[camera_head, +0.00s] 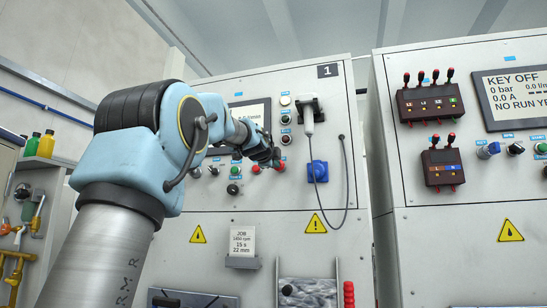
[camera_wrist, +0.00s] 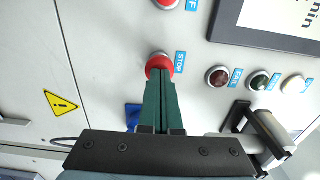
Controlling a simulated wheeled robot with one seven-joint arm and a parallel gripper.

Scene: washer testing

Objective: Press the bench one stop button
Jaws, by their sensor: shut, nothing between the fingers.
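The bench one panel (camera_head: 215,215) carries the sign "1" at its top. Its red stop button (camera_wrist: 159,63), with a blue STOP label (camera_wrist: 180,62) beside it, is in the upper middle of the wrist view. My gripper (camera_wrist: 161,84) is shut and empty, its dark green fingertips overlapping the lower part of the red button. I cannot tell whether they touch it. In the head view my gripper (camera_head: 274,160) is close to the panel, beside a red button (camera_head: 281,167); the label there is too small to read.
Another red button (camera_wrist: 166,4) is at the top edge of the wrist view. Indicator lamps (camera_wrist: 217,76) and a screen (camera_wrist: 268,28) are to the right. A blue socket (camera_head: 317,171) and hanging cable (camera_head: 347,180) are right of my gripper. A second bench (camera_head: 470,240) stands farther right.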

